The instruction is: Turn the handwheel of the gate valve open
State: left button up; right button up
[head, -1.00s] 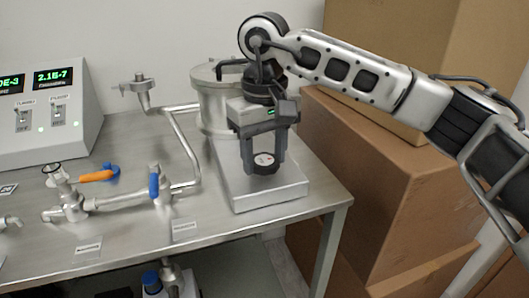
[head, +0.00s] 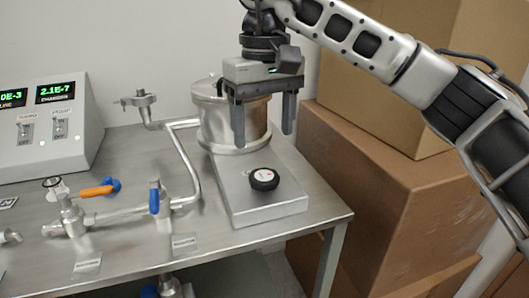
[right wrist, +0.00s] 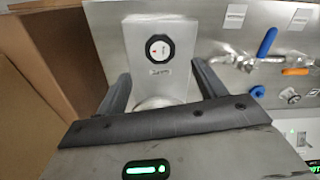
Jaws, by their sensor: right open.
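My left gripper is not in view.
A metal cylindrical chamber (head: 222,115) stands behind the valve body. Pipes with an orange handle (head: 97,191) and a blue handle (head: 154,200) lie to the left. A control box (head: 45,120) with displays is at far left. Cardboard boxes (head: 390,200) stand right of the table.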

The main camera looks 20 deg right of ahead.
pick_arm(q)
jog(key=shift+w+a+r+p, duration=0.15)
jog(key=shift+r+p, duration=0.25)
jog(key=shift+p, duration=0.5)
pick_arm(e)
notch_tip(320, 180, up, 8)
jog(key=shift+f, duration=0.2)
